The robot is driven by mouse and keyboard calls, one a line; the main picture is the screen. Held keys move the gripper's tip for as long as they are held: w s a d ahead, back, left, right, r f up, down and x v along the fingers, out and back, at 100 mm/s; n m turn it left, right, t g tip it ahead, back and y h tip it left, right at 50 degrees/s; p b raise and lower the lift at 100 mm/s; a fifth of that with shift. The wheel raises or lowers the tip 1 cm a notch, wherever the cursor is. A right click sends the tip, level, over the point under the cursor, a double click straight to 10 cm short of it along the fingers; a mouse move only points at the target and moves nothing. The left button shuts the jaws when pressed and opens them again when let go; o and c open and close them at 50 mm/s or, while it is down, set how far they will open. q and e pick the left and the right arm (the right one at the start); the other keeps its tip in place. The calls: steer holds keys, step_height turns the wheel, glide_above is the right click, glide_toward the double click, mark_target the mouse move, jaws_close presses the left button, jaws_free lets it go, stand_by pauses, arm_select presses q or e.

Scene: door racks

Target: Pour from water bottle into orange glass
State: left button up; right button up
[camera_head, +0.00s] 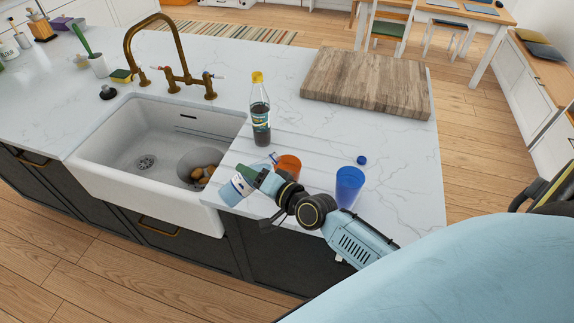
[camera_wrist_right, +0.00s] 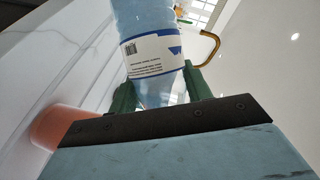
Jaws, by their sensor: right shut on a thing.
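My right gripper (camera_head: 257,180) is shut on the water bottle (camera_head: 232,190), a clear light-blue bottle with a white and blue label. The bottle is tilted, and my fingers cover part of it. In the right wrist view the bottle (camera_wrist_right: 150,55) sits between the green fingers (camera_wrist_right: 160,92). The orange glass (camera_head: 289,164) stands upright on the counter, just right of the bottle and behind my wrist, partly hidden. It also shows at the lower left of the right wrist view (camera_wrist_right: 62,125). I cannot see any water flowing. My left gripper is out of view.
A dark soda bottle (camera_head: 260,112) with a yellow cap stands behind. The sink (camera_head: 120,190) is left; a wooden board (camera_head: 368,80) lies at the back.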

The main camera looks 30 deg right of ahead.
steer(key=shift+d, duration=0.1)
steer(key=shift+b, duration=0.3)
stand_by(0.3)
steer(key=shift+m+b, duration=0.3)
steer(key=shift+f+b, duration=0.1)
steer(key=shift+b, duration=0.2)
steer(key=shift+a+m+b, duration=0.2)
steer(key=shift+m+b, duration=0.2)
steer(key=shift+b, duration=0.2)
stand_by(0.4)
steer(key=shift+d+r+m+t+y+b, duration=0.4)
steer(key=shift+d+r+m+t+b, duration=0.1)
steer(key=shift+m+b, duration=0.25)
stand_by(2.6)
